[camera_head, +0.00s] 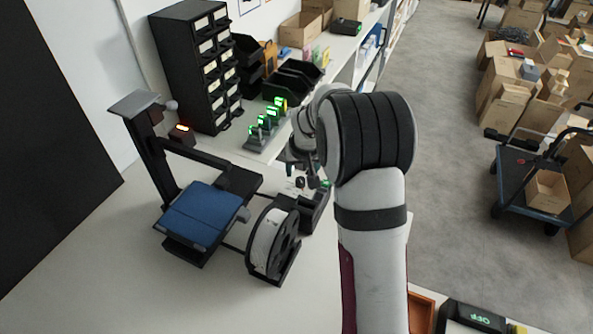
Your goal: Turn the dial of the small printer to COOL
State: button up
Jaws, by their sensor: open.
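The small printer stands on the white bench left of centre, with a black frame (152,160), a blue bed (202,214) and a white filament spool (267,240) at its right. A low black box (317,208) sits just right of the spool, partly behind my arm. My gripper (299,178) is open and points down above the far end of this box. It is small and partly hidden by my wrist. A dial and its marks cannot be made out; I cannot tell whether the fingers touch anything.
Several green-lit devices (264,125) stand in a row behind my gripper. A black drawer cabinet (196,62) and black bins (290,80) are farther back. A small unit with an orange display (182,128) is behind the printer. The bench's front left is clear.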

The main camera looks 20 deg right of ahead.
aim_at(301, 180)
jog(key=x, duration=0.6)
jog(key=shift+w+f, duration=0.1)
jog(key=shift+f, duration=0.05)
jog(key=shift+c, duration=0.3)
grip_shut()
